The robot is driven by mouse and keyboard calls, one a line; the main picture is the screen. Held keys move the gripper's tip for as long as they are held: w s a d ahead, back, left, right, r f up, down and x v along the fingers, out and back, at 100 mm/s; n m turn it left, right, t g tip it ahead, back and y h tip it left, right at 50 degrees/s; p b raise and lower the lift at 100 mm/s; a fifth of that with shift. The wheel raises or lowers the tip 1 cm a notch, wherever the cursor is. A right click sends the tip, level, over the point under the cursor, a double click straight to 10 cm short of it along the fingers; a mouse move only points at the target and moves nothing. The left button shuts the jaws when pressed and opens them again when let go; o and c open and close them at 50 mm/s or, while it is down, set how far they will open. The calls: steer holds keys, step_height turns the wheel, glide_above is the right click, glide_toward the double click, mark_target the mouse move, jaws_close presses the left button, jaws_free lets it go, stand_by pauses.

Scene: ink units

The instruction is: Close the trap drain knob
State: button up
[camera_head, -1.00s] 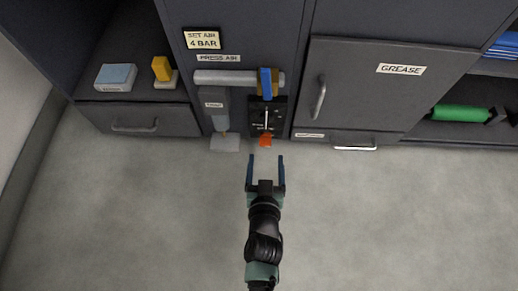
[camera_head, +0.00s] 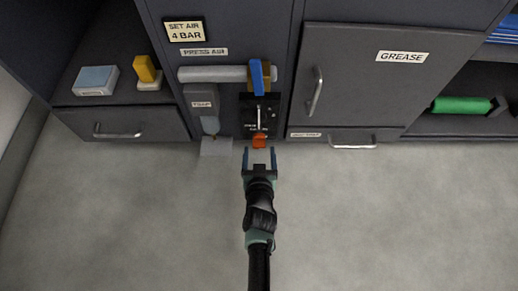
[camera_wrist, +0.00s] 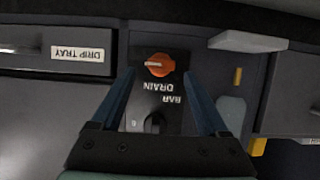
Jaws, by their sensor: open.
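An orange knob (camera_head: 259,141) sits low on a black panel (camera_head: 246,102). In the wrist view the orange knob (camera_wrist: 160,64) has a pale, roughly horizontal pointer mark, with the words DRAIN and BAR upside down beside it. My gripper (camera_head: 260,151) is open and empty, just in front of the knob. In the wrist view the tips of my gripper (camera_wrist: 161,73) are on either side of the knob; I cannot tell the remaining gap in depth. The trap (camera_head: 202,104), a grey unit labelled TRAP, hangs left of the panel in the head view.
A blue lever (camera_head: 257,78) is above the panel on a grey pipe (camera_head: 213,74). A light plate (camera_head: 216,146) juts out below the trap. A drawer handle (camera_head: 353,147) protrudes at right, below the GREASE door (camera_head: 352,75). The floor in front is clear.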

steer(key=shift+x, duration=0.95)
steer(key=shift+a, duration=0.1)
jaws_close()
